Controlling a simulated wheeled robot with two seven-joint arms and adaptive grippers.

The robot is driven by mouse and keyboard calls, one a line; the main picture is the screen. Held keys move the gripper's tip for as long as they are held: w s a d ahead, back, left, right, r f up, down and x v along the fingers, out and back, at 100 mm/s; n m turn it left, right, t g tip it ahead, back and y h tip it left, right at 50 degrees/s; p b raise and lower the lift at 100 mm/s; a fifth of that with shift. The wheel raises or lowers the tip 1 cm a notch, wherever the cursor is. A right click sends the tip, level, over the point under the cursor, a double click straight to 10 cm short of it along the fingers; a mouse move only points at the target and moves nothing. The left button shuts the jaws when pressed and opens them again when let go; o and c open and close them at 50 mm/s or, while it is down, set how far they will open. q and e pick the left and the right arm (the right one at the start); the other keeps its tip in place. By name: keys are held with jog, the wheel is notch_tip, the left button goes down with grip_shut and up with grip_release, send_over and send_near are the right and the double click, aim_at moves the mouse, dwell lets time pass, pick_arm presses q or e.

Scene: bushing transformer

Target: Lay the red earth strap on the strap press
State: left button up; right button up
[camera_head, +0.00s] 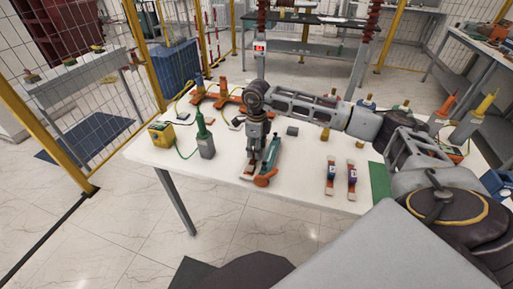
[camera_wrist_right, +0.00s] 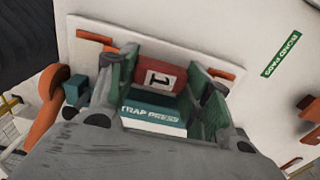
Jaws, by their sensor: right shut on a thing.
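The red strap (camera_wrist_right: 158,79), its sleeve marked "1", sits between the green-sided fingers of my right gripper (camera_wrist_right: 164,64) in the right wrist view. The gripper is shut on it. The strap press (camera_wrist_right: 152,116) shows its teal label just below the sleeve; I cannot tell whether the strap touches the press. In the head view the teal and orange press (camera_head: 268,165) stands near the table's front edge. My right gripper (camera_head: 254,166) points down right beside it and hides the strap. My left gripper is not in view.
Two other straps (camera_head: 331,175) (camera_head: 352,177) lie on the white table (camera_head: 225,168), right of the press. A green-tipped grey tester (camera_head: 205,142) and a yellow box (camera_head: 161,134) stand to the left. An orange fixture (camera_head: 222,95) is behind. A green pad (camera_head: 379,181) lies at the right.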

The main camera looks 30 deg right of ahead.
jog(key=shift+f, duration=0.15)
dwell(0.6)
jog(key=o, duration=1.2)
jog(key=shift+c, duration=0.2)
notch_tip(320, 180, up, 12)
dwell(0.7)
